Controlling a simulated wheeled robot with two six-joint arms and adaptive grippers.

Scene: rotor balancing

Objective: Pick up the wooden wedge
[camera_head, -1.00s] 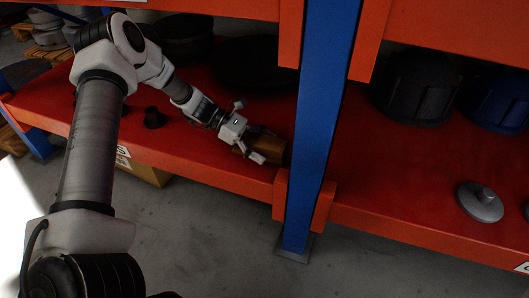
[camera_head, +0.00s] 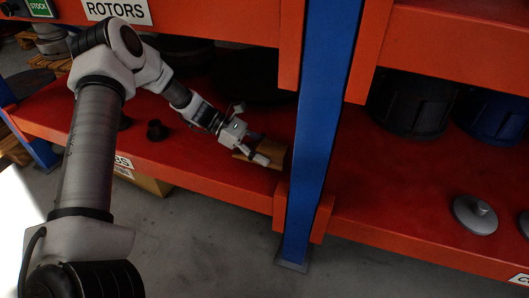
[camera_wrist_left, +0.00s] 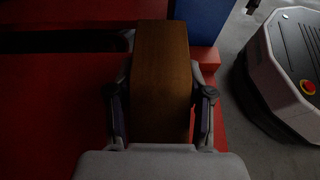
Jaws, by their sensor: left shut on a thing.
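The wooden wedge (camera_head: 271,153) is a brown block on the red shelf, just left of the blue post. My left gripper (camera_head: 255,148) reaches it from the left, with its fingers on both sides of the block. In the left wrist view the wedge (camera_wrist_left: 161,80) stands between the two fingers (camera_wrist_left: 162,105), which are shut on it. Its near end is hidden by the gripper body. I cannot tell whether the wedge is touching the shelf or slightly raised. My right gripper is not in view.
The blue post (camera_head: 322,120) stands close to the wedge's right. A small dark cylinder (camera_head: 156,130) sits on the red shelf (camera_head: 190,150) to the left. Dark round parts lie behind. A grey disc (camera_head: 475,214) and large black (camera_head: 411,105) and blue (camera_head: 492,118) containers are right of the post.

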